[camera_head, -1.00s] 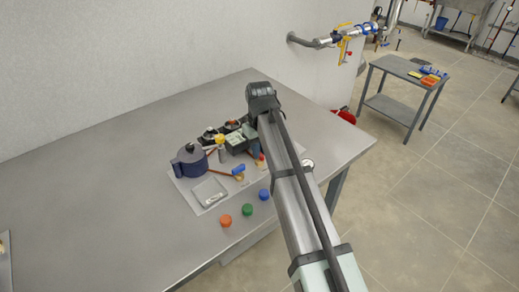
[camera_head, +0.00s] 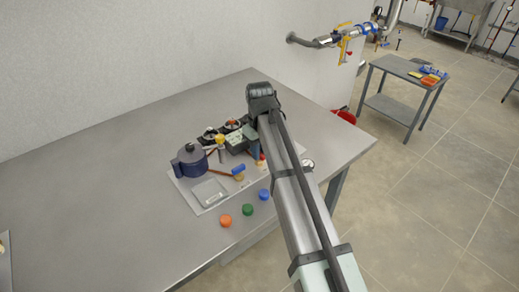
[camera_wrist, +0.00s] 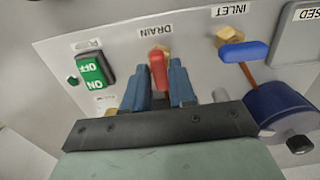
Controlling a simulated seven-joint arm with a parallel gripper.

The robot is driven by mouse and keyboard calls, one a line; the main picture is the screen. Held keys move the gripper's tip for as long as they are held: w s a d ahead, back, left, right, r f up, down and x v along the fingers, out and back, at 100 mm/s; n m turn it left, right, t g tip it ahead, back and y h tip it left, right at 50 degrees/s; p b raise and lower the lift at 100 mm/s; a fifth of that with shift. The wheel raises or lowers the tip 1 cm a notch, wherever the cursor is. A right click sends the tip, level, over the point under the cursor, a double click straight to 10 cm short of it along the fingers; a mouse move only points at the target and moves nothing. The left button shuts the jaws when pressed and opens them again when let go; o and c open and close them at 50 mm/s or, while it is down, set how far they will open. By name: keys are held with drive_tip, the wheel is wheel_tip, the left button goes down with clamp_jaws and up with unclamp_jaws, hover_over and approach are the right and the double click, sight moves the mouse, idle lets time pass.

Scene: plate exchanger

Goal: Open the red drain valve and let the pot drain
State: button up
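The red drain valve handle (camera_wrist: 158,70) sits on the grey panel (camera_wrist: 118,42) under the DRAIN label in the wrist view. My gripper (camera_wrist: 160,84) has its two blue fingers on either side of this handle, very close to it; whether they press on it is unclear. In the head view, my arm hides most of the gripper, and a bit of red (camera_head: 262,157) shows beside it. The dark blue lidded pot (camera_head: 190,164) stands upright on the panel's left; it also shows in the wrist view (camera_wrist: 282,108). Its inside is hidden.
A blue INLET handle (camera_wrist: 243,51) is right of the drain handle, and a green OFF/ON switch (camera_wrist: 95,72) is left in the wrist view.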

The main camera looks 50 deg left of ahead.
drive_tip(key=o, duration=0.3)
drive_tip(key=shift+r, duration=0.1)
wheel_tip(320, 180, up, 14)
idle(0.7)
idle(0.4)
